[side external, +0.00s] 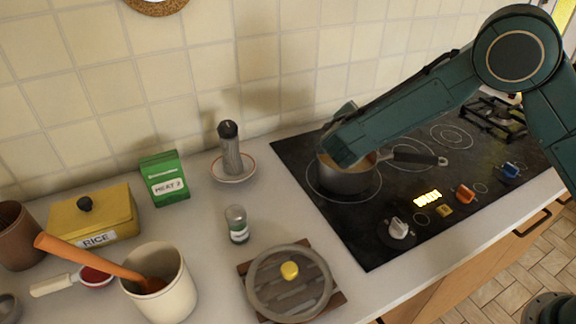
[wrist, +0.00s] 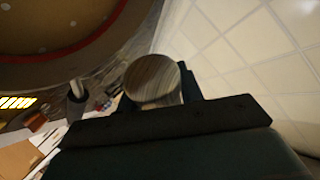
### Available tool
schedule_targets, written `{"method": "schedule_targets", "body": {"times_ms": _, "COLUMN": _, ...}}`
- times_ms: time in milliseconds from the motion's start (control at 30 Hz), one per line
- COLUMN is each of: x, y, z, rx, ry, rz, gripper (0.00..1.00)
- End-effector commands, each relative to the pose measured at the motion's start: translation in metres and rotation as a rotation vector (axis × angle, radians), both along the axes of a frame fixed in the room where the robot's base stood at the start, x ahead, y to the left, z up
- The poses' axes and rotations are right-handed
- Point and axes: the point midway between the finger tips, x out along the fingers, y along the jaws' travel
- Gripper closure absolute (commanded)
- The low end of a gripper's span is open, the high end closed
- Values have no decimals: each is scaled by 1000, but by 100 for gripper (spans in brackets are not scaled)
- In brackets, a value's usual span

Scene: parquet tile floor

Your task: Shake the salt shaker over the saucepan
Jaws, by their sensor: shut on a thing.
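The grey saucepan (side external: 350,183) stands on the cooktop with brownish-orange contents partly showing and its dark handle pointing right. My gripper (side external: 342,150) is above the pan in the side view; its fingertips are hidden. In the wrist view my gripper (wrist: 155,98) is shut on a cylinder with a round, shiny, streaked end, seemingly the salt shaker (wrist: 152,80). Which end faces the camera is unclear. A large brown round area with a red edge, seemingly the saucepan (wrist: 75,28), fills the upper left there. I cannot see any salt falling.
The cooktop (side external: 300,160) has knobs along its front. The tiled wall is close behind.

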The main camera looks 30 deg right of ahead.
Motion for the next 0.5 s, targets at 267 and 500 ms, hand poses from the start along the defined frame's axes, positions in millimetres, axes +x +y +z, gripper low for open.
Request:
{"method": "schedule_targets", "body": {"times_ms": 267, "x": 0, "y": 0, "z": -12, "rx": 0, "ry": -2, "rz": 1, "gripper": 88}}
{"method": "schedule_targets", "body": {"times_ms": 500, "x": 0, "y": 0, "z": -11, "rx": 1, "ry": -3, "rz": 1, "gripper": 88}}
